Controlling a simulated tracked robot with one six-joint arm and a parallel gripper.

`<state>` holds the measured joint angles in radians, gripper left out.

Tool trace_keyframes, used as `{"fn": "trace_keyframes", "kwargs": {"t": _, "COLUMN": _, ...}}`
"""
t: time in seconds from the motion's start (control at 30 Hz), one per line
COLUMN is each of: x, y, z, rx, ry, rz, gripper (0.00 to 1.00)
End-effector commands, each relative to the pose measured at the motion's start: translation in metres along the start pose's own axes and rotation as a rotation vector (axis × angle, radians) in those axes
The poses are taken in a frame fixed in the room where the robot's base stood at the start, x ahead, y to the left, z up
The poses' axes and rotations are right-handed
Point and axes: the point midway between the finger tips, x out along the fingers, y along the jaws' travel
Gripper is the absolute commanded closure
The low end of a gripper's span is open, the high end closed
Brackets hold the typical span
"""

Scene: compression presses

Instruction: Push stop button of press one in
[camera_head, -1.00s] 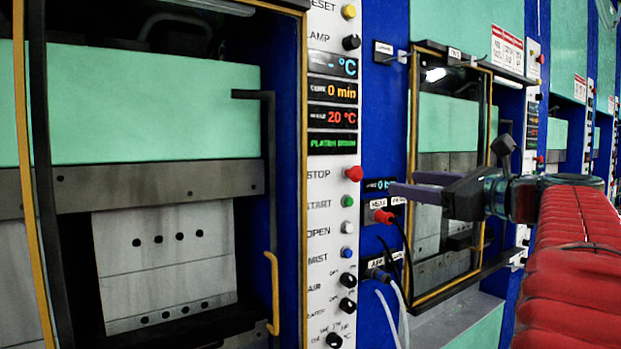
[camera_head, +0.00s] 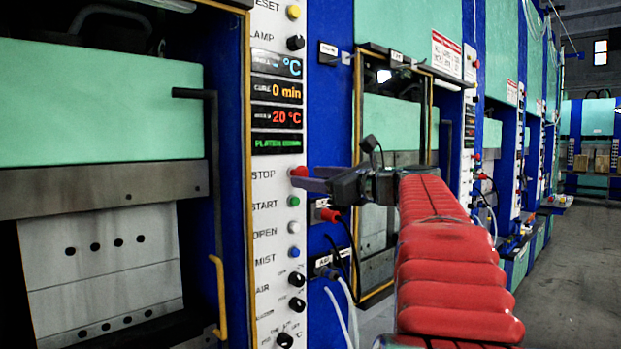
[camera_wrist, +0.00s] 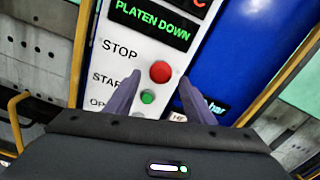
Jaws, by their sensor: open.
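The red stop button (camera_head: 299,171) sits on the white control panel (camera_head: 266,215) of the near press, beside the word STOP. It also shows in the wrist view (camera_wrist: 160,72), just beyond and between my two fingertips. My gripper (camera_head: 306,178) is open, with its purple-grey fingers pointing left at the button. In the wrist view my gripper (camera_wrist: 160,88) has one finger on each side of the column of buttons. In the head view the fingertips overlap the button's lower right edge. I cannot tell whether they touch it.
The green start button (camera_head: 293,201) is just below the stop button. The display (camera_head: 277,144) above reads PLATEN DOWN. A red plug (camera_head: 328,215) with black cables is below my gripper. A framed press opening (camera_head: 390,120) is behind my arm. Grey floor (camera_head: 570,270) is open at right.

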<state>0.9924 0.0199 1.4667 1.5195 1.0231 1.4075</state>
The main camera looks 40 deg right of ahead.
Motion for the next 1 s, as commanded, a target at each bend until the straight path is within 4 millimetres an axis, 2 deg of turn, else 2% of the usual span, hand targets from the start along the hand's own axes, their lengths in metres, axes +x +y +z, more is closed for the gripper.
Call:
{"fn": "trace_keyframes", "kwargs": {"t": 0.13, "x": 0.0095, "y": -0.0002, "z": -0.0003, "rx": 0.000, "ry": 0.000, "rz": 0.000, "gripper": 0.51}}
{"fn": "trace_keyframes", "kwargs": {"t": 0.43, "x": 0.0104, "y": -0.0005, "z": -0.0002, "rx": 0.000, "ry": 0.001, "rz": -0.001, "gripper": 0.51}}
{"fn": "trace_keyframes", "kwargs": {"t": 1.0, "x": 0.0099, "y": -0.0006, "z": -0.0003, "rx": 0.000, "ry": 0.001, "rz": -0.001, "gripper": 0.91}}
